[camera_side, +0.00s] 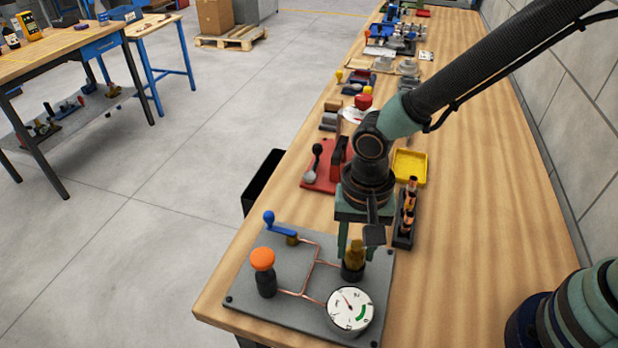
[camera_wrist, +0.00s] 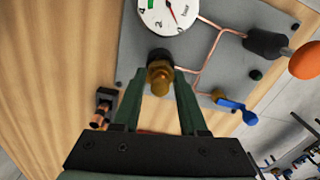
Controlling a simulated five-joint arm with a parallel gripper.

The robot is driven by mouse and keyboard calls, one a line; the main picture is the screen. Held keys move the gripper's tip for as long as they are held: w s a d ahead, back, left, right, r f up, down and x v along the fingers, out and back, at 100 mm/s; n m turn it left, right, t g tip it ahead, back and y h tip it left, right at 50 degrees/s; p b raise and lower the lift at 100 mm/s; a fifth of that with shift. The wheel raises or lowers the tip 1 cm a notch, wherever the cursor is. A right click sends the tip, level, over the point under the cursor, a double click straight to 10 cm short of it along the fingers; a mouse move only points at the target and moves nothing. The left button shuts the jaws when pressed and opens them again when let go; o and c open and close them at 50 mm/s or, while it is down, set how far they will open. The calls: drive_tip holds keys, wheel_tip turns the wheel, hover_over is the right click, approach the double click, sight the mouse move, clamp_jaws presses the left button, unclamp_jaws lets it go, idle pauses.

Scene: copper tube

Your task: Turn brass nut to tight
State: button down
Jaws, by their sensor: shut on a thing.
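The brass nut (camera_side: 354,256) sits upright on a black base at the right of the grey plate (camera_side: 265,325), at the end of the copper tube (camera_side: 312,268). My gripper (camera_side: 354,247) comes down from above, its green fingers on either side of the nut. In the wrist view my gripper (camera_wrist: 160,84) is shut on the brass nut (camera_wrist: 160,76), with one finger at each side. A white round pressure gauge (camera_side: 350,310) with a green arc and a needle is in front of the nut. It also shows in the wrist view (camera_wrist: 168,12).
The plate also bears an orange knob (camera_side: 262,259) and a blue-handled valve (camera_side: 282,230). A black rack with copper pieces (camera_side: 405,222) stands just right of my gripper, with a yellow tray (camera_side: 410,166) behind it.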

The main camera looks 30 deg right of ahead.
idle(0.3)
drive_tip(key=shift+c, duration=2.2)
unclamp_jaws()
wheel_tip(320, 180, up, 12)
drive_tip(key=shift+d+r, duration=0.1)
drive_tip(key=d+r+n+t, duration=0.2)
drive_tip(key=d+r+n, duration=0.1)
drive_tip(key=d, duration=0.7)
drive_tip(key=d+r+n+t, duration=0.3)
drive_tip(key=d, duration=0.8)
drive_tip(key=shift+d+r+n+t, duration=0.25)
drive_tip(key=shift+r+n+t, duration=0.05)
drive_tip(key=shift+r+n, duration=0.1)
